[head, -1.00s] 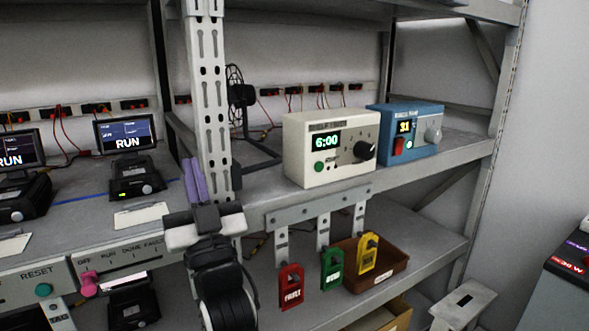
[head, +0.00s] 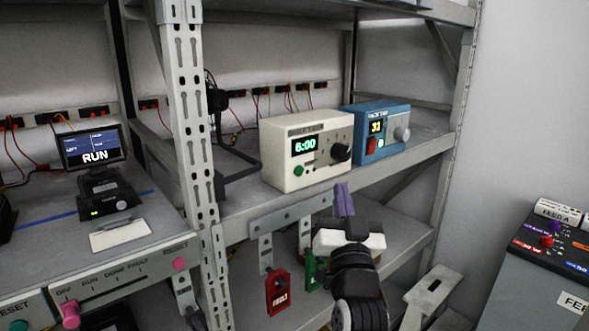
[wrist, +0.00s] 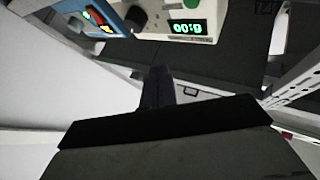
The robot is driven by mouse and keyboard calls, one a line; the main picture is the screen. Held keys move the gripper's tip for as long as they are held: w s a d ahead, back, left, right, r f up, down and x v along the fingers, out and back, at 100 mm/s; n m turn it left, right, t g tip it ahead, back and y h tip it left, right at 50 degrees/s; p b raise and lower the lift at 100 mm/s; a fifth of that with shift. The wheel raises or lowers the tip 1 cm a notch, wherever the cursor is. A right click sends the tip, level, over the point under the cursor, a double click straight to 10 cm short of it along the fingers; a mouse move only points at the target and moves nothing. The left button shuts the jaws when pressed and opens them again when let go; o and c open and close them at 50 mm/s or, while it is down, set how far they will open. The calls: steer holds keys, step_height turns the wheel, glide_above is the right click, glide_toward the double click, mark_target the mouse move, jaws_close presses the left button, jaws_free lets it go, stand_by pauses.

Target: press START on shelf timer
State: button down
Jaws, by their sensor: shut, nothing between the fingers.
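The shelf timer (head: 315,176) is a cream box on the middle shelf, with a green display reading 6:00. Its green button (head: 298,171) is at the lower left of its face, and a black knob (head: 341,152) is at the right. My gripper (head: 343,200), with purple fingers, is shut and empty. In the head view it appears below and in front of the timer's right part, apart from it. In the wrist view the timer's display (wrist: 187,27) shows upside down at the top, beyond the dark fingers (wrist: 157,88).
A blue box (head: 385,135) with a display reading 31 stands right of the timer. A perforated upright (head: 187,120) is to the left. Red (head: 278,293) and green (head: 313,270) tags hang below the shelf edge. A grey console (head: 550,260) stands at the far right.

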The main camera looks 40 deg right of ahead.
steer(key=shift+d, duration=0.1)
stand_by(0.3)
steer(key=w+p, duration=0.2)
steer(key=w, duration=0.6)
steer(key=shift+w+a, duration=0.3)
steer(key=shift+a, duration=0.05)
steer(key=shift+w, duration=0.1)
stand_by(1.7)
steer(key=shift+w, duration=0.35)
steer(key=shift+w, duration=0.4)
stand_by(0.6)
steer(key=shift+s+b, duration=0.3)
steer(key=shift+s, duration=0.5)
steer(key=shift+s+d+b, duration=0.2)
steer(key=shift+s+b, duration=0.35)
steer(key=shift+s, duration=2)
